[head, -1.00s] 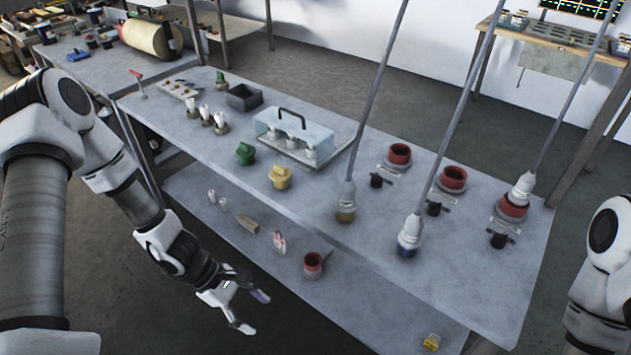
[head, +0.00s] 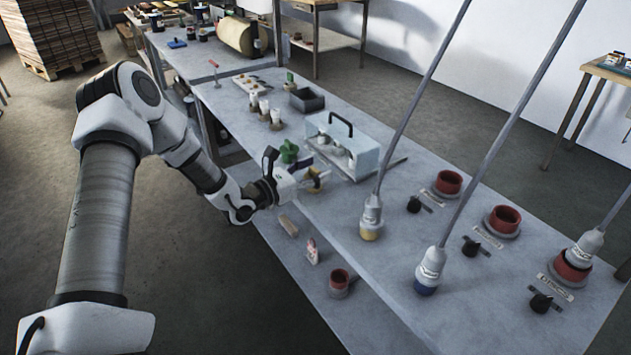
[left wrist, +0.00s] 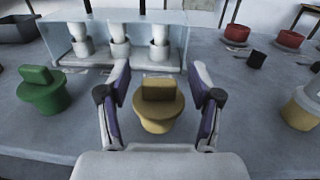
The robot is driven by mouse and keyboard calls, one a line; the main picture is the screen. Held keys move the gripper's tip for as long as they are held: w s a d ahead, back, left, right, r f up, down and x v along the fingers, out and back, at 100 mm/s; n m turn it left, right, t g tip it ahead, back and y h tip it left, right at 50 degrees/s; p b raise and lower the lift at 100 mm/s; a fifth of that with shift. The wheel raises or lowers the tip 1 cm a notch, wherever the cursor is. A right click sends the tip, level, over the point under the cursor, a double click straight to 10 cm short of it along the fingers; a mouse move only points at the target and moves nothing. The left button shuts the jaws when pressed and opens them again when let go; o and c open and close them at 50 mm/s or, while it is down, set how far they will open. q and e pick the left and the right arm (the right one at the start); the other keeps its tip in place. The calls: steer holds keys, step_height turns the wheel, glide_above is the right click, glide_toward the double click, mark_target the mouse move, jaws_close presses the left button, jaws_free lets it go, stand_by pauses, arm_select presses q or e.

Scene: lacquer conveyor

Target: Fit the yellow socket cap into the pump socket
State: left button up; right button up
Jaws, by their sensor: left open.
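The yellow socket cap (left wrist: 158,105) stands upright on the bench, its flat grip upward. In the head view the cap (head: 315,185) is partly hidden by my left gripper (head: 301,180). In the left wrist view my left gripper (left wrist: 160,82) is open, its two fingers on either side of the cap's grip with a gap at each side. Three red sockets stand on the bench: a near one (head: 572,266) with a plug in it, a middle one (head: 502,220) and a far one (head: 448,183). I cannot read which is the pump socket. My right gripper is out of view.
A green cap (left wrist: 42,92) stands left of the yellow one. A clear-lidded case (head: 360,150) with white pieces is just behind. Two hanging plugs, yellow-ended (head: 371,222) and blue-ended (head: 428,275), with their poles, stand between the cap and the sockets.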

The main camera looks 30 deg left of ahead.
arm_select(q)
steer(key=c, duration=1.2)
steer(key=shift+o, duration=0.2)
